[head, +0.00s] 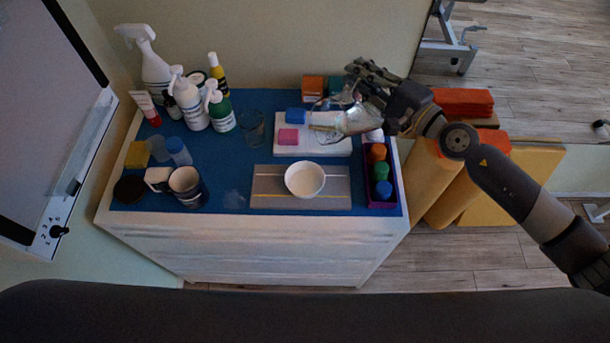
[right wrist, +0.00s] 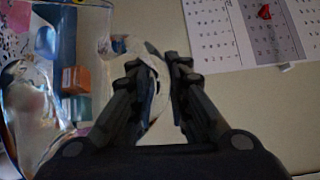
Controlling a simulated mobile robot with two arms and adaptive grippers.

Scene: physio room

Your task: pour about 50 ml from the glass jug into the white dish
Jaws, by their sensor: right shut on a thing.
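The white dish (head: 305,192) stands upright on a grey mat with a yellow line, near the front of the blue worktop. The clear glass jug (head: 348,121) is behind it and to its right, tipped far over with its mouth to the left. My right gripper (head: 362,88) is shut on the jug; in the right wrist view, its fingers (right wrist: 158,85) close around the jug's handle, with the glass body (right wrist: 28,110) at left. I see no stream, and cannot tell the liquid level in jug or dish. My left gripper is not in view.
A white board (head: 335,148) with blue and pink blocks lies behind the dish. The grey mat (head: 270,188) has free room beside the dish.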

